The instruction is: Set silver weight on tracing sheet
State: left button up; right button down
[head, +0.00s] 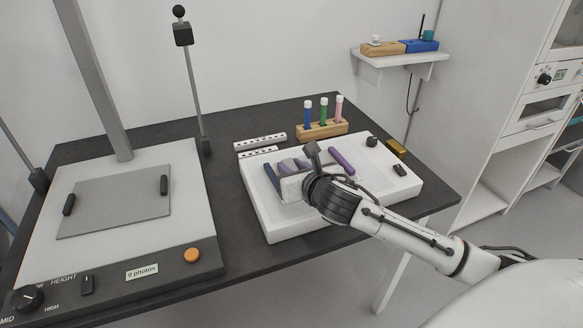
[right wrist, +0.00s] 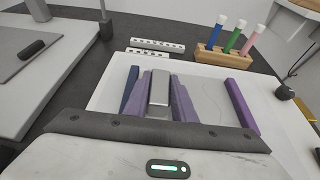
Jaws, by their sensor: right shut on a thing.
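My right gripper (head: 290,166) reaches over the white light box from the right. In the right wrist view its two purple-grey fingers (right wrist: 160,100) are shut on the silver weight (right wrist: 159,88), a small upright block. In the head view the weight is largely hidden by the gripper. The pale tracing sheet (right wrist: 208,92), with a thin drawn line, lies on the light box (head: 282,232), between a dark blue strip (right wrist: 131,86) and a purple strip (right wrist: 242,106). I cannot tell whether the weight touches the sheet. My left gripper is not in view.
A wooden rack (head: 322,131) with blue, green and pink capped tubes stands behind the light box. Two white holed bars (head: 260,139) lie beside it. A copy stand (head: 115,205) fills the left. A brass-coloured block (head: 396,148) and a black knob (head: 371,141) are at the right.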

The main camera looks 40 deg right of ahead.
jog(key=c, duration=1.8)
grip_release()
jog(key=shift+f, duration=0.1)
jog(key=shift+o, duration=0.2)
jog(key=shift+s+r, duration=0.1)
jog(key=shift+r, duration=0.1)
jog(key=p+v, duration=0.1)
jog(key=v, duration=1.1)
jog(key=shift+f, duration=0.1)
